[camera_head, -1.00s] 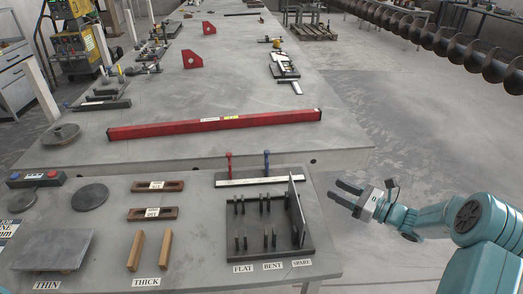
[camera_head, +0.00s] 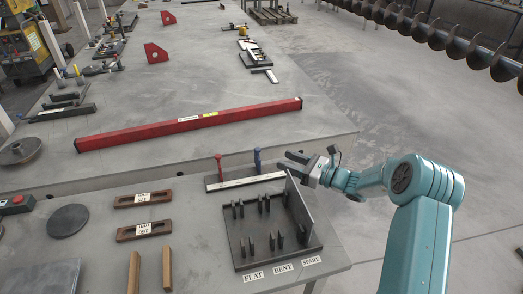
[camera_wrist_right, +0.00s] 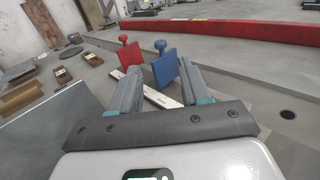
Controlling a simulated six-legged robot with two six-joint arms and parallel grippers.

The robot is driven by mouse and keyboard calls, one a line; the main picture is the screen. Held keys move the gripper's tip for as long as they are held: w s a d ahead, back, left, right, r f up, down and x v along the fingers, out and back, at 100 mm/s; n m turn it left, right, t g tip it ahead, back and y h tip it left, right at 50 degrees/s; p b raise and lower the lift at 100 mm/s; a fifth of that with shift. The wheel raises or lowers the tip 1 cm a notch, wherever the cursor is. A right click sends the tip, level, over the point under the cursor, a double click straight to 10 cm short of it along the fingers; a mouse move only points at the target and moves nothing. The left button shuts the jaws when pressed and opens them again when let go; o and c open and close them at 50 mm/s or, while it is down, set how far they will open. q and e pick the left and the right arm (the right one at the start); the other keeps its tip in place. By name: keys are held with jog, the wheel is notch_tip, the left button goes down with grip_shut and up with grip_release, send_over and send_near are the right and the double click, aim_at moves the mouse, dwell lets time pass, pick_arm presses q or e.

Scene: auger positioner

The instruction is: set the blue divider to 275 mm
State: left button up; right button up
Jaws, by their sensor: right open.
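The blue divider (camera_head: 258,160) stands upright on the white ruler rail (camera_head: 240,183), near its right part. The red divider (camera_head: 218,166) stands to its left on the same rail. In the right wrist view the blue divider (camera_wrist_right: 166,66) is a blue plate with a round knob, and the red divider (camera_wrist_right: 131,53) is beside it. My right gripper (camera_head: 289,161) is open and empty, just right of the blue divider. In the wrist view its fingers (camera_wrist_right: 160,90) point towards the blue divider, apart from it. The rail's markings are too small to read. My left gripper is not seen.
A slotted rack (camera_head: 235,245) with an upright grey plate (camera_head: 300,212) stands in front of the rail, close below my right gripper. A long red bar (camera_head: 190,124) lies on the table behind. Wooden slotted blocks (camera_head: 145,199) lie to the left.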

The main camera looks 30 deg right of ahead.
aim_at(257, 158)
jog(key=x, duration=0.8)
jog(key=shift+w+a+p, duration=0.15)
jog(key=shift+w+p, duration=0.1)
jog(key=shift+p, duration=0.05)
jog(key=shift+w+a, duration=0.1)
jog(key=shift+w, duration=0.1)
